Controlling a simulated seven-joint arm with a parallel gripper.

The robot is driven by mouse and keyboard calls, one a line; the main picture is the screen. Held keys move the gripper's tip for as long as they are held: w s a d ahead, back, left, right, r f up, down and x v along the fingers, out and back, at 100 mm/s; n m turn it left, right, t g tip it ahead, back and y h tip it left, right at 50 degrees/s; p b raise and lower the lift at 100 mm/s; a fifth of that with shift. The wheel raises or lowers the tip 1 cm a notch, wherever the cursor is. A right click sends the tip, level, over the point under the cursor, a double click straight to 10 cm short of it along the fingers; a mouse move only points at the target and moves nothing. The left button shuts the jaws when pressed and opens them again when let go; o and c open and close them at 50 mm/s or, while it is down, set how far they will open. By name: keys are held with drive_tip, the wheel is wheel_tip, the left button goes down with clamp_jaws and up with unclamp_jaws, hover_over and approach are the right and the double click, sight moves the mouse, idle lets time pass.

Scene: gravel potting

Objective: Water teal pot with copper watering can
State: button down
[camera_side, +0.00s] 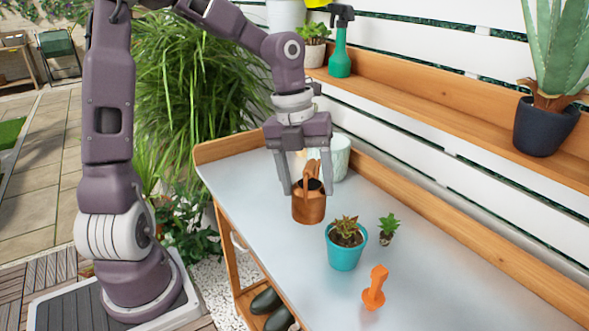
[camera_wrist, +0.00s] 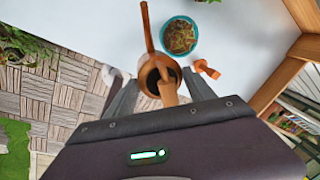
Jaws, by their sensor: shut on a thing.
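The copper watering can (camera_side: 309,205) is upright, between the fingers of my gripper (camera_side: 305,188) in the side view. My gripper is shut on the can. In the wrist view the can (camera_wrist: 158,72) lies between my fingertips (camera_wrist: 158,84), its long spout pointing up the picture. The teal pot (camera_side: 345,252) holds a reddish-green succulent and stands on the metal bench top to the right of the can and nearer the camera. In the wrist view the teal pot (camera_wrist: 181,36) is right of the spout. Whether the can's base touches the bench is unclear.
A small loose succulent (camera_side: 388,226) is right of the teal pot, and an orange tool (camera_side: 375,288) is in front of it. A pale mint pot (camera_side: 340,157) stands behind the can. The bench top (camera_side: 455,270) is clear on the right; a wooden ledge runs behind.

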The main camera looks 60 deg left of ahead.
drive_tip(key=s+d+m, duration=0.3)
drive_tip(key=d, duration=0.6)
drive_tip(key=shift+f, duration=5.9)
wheel_tip(320, 180, up, 6)
drive_tip(key=w+a+g+h, duration=0.1)
drive_tip(key=w+g+h, duration=0.1)
drive_tip(key=g, duration=0.5)
drive_tip(key=shift+w+a+g+h, duration=0.25)
drive_tip(key=shift+g+h, duration=0.15)
drive_tip(key=shift+h, duration=0.5)
drive_tip(key=f+t+y, duration=0.1)
drive_tip(key=t, duration=0.1)
drive_tip(key=s+f+t+y, duration=0.1)
drive_tip(key=f+t, duration=0.1)
drive_tip(key=s+d+f+t+y, duration=0.1)
drive_tip(key=f+t, duration=0.1)
drive_tip(key=t, duration=0.1)
drive_tip(key=shift+s+f, duration=0.1)
drive_tip(key=shift+s, duration=0.1)
